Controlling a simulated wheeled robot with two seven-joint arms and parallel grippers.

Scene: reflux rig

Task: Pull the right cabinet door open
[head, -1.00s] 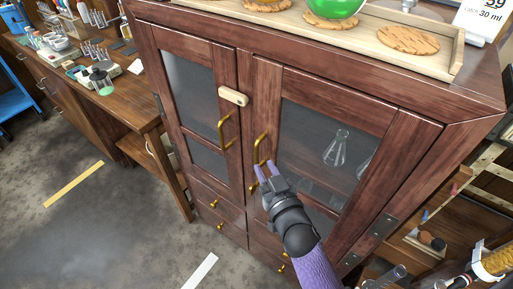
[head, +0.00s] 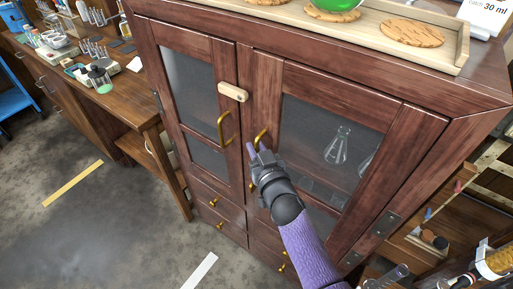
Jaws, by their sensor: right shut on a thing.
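The dark wooden cabinet has a left door (head: 197,60) and a right door (head: 400,140), each with a glass pane. The left door has a brass handle (head: 224,128). The right door's brass handle (head: 261,137) is partly hidden by my right gripper (head: 255,150), which is shut on it. A pale wooden latch bar (head: 232,92) lies across the left door's edge by the gap; I cannot tell if it overlaps the right door. My left gripper is not in view.
A tray (head: 455,58) with cork mats stands on the cabinet top. Glass flasks (head: 337,145) show behind the right pane. Drawers (head: 221,210) sit below. A workbench (head: 120,100) stands at the left, a rack (head: 440,225) at the right.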

